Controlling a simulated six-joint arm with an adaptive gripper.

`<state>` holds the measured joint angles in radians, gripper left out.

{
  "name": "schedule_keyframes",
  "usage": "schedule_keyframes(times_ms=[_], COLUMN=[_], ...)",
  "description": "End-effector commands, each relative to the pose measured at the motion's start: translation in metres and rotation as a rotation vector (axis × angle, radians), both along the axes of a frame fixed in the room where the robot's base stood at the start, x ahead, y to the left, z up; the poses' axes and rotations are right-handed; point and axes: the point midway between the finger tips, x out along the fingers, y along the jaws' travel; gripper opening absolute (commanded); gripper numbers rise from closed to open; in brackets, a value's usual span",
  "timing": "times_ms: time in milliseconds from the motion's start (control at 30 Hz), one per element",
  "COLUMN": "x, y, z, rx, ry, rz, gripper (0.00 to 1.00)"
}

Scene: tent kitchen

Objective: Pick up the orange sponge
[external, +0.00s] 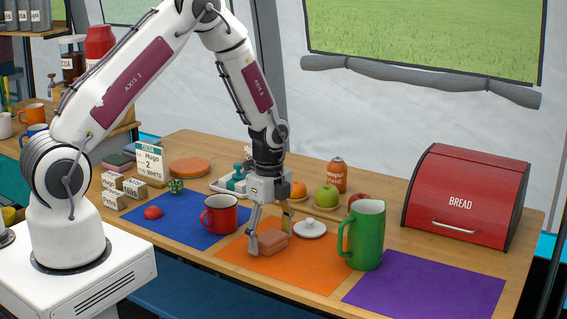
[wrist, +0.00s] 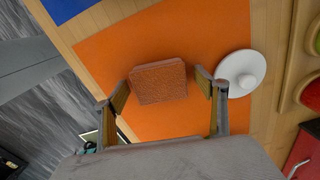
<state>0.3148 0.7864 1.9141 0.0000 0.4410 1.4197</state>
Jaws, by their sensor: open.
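The orange sponge (external: 272,241) is a small block lying on the orange mat (external: 243,254) in the external view. In the wrist view the sponge (wrist: 159,82) lies ahead of my fingers, near the middle of the picture. My gripper (external: 268,235) points down over the sponge, with its fingers apart. In the wrist view the fingertips of my gripper (wrist: 160,88) are to the left and right of the sponge. The fingers appear open with a gap beside the sponge on each side; whether they touch it cannot be told.
A white lid (external: 310,228) lies close to the right of the sponge. A red mug (external: 221,214) is on the left, and a tall green mug (external: 366,238) stands on the right. A purple mat (external: 425,290) is clear. A red bread box (external: 467,195) stands at the back right.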

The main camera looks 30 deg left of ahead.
Motion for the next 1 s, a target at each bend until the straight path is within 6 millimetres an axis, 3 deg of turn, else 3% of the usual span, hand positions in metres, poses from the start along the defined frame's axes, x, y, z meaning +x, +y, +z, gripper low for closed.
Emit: schedule_keyframes(times_ms=[167,300,767,1000], x=[0.000,0.000,0.000,0.001], y=[0.000,0.000,0.000,0.000], z=[0.000,0.000,0.002,0.017], rx=[0.000,0.000,0.000,0.000], ry=[0.000,0.000,0.000,-0.002], rz=[0.000,0.000,0.000,0.000], gripper=[0.72,0.41,0.41,0.41])
